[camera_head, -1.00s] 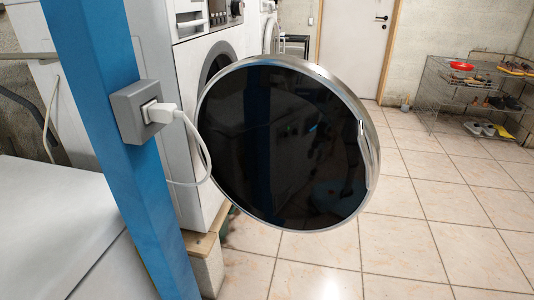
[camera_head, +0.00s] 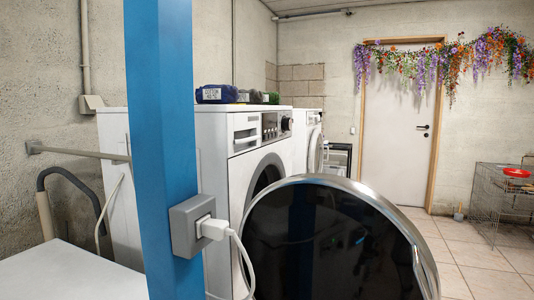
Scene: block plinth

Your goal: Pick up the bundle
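A dark blue bundle (camera_head: 214,93) with a white label lies on top of a white washing machine (camera_head: 222,140) left of the middle. Which one the task means I cannot tell. Neither of my grippers is in view.
A blue post (camera_head: 160,80) with a grey socket box (camera_head: 187,225) and a plugged-in white cable stands in front. A round, dark machine door (camera_head: 325,250) hangs open across the lower middle.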

